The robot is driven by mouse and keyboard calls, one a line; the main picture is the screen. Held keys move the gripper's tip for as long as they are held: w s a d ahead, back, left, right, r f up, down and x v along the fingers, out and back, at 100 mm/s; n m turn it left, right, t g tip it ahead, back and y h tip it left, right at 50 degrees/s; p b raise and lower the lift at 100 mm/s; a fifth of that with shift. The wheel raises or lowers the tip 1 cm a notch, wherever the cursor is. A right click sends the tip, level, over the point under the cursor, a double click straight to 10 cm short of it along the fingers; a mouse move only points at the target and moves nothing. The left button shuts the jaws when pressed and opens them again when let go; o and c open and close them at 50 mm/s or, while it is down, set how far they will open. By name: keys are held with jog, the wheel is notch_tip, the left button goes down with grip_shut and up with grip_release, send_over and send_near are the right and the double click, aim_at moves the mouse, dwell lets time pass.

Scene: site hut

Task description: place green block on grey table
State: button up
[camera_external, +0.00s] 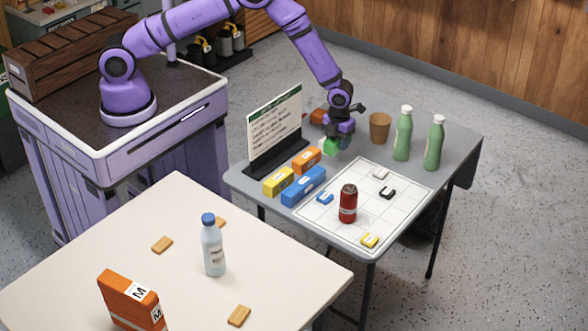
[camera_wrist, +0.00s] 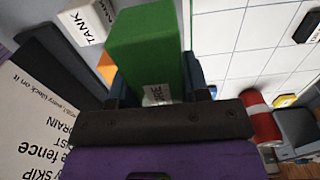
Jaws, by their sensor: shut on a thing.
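My gripper (camera_external: 341,134) is over the grey table (camera_external: 455,136), behind the row of blocks. It is shut on the green block (camera_external: 330,146). In the wrist view the green block (camera_wrist: 147,45) stands out between the fingers, with a white label partly hidden by the gripper. The block is over or at the table surface; I cannot tell whether it touches. The orange block (camera_external: 306,159) is close in front of it, with the yellow block (camera_external: 279,181) and blue block (camera_external: 303,186) nearer the camera.
A sign (camera_external: 274,128) stands left of my gripper. A brown cup (camera_external: 380,128) and two green bottles (camera_external: 403,135) stand to the right. A white grid board (camera_external: 408,190) holds a red can (camera_external: 348,204) and small coloured pieces. A cream table (camera_external: 160,205) is in front.

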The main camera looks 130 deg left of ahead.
aim_at(337, 164)
jog(key=shift+f, duration=3.35)
jog(key=o, duration=1)
jog(key=shift+f, duration=0.15)
notch_tip(337, 164, up, 12)
jog(key=shift+r, duration=0.2)
